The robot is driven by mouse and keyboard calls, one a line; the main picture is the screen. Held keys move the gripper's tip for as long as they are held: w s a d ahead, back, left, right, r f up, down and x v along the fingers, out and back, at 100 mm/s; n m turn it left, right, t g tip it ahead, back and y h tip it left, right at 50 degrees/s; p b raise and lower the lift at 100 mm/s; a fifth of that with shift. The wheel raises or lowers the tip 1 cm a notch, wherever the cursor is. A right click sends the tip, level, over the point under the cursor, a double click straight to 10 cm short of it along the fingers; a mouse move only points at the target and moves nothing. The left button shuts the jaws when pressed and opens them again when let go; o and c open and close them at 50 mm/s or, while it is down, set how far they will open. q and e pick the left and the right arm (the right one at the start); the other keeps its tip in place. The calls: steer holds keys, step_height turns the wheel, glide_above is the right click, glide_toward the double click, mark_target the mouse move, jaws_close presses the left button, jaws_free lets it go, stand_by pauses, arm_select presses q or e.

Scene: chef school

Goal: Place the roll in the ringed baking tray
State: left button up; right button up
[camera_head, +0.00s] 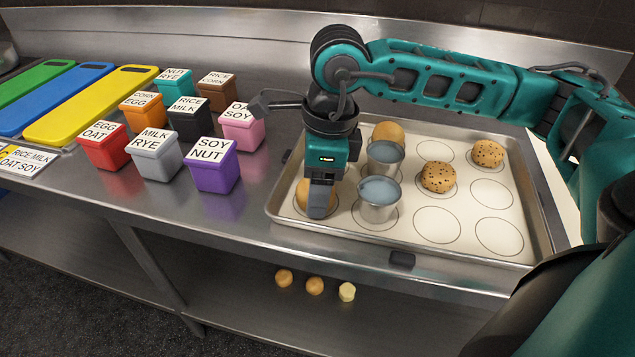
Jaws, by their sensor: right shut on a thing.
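The ringed baking tray (520,243) lies on the steel counter, its pale surface printed with dark circles. My right gripper (320,212) points down over the tray's front left part. It is shut on a plain golden roll (302,194), mostly hidden behind the fingers. The roll is at or just above the tray's front left ring; I cannot tell whether it touches. Another plain roll (388,132) sits at the back of the tray. Two speckled rolls, one in the middle (438,177) and one at the back right (487,153), sit on rings. My left gripper is not in view.
Two metal cups, front (378,205) and back (385,160), stand on the tray close right of my gripper. Several labelled boxes, including a purple one (216,178), stand left. Cutting boards (95,105) lie farther left. Small round pieces (315,286) lie on the lower shelf.

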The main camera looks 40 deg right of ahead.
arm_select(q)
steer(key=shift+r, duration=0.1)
arm_select(e)
steer(key=shift+f, duration=0.1)
steer(key=o, duration=1)
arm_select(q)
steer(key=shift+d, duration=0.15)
arm_select(e)
steer(key=shift+o, duration=0.2)
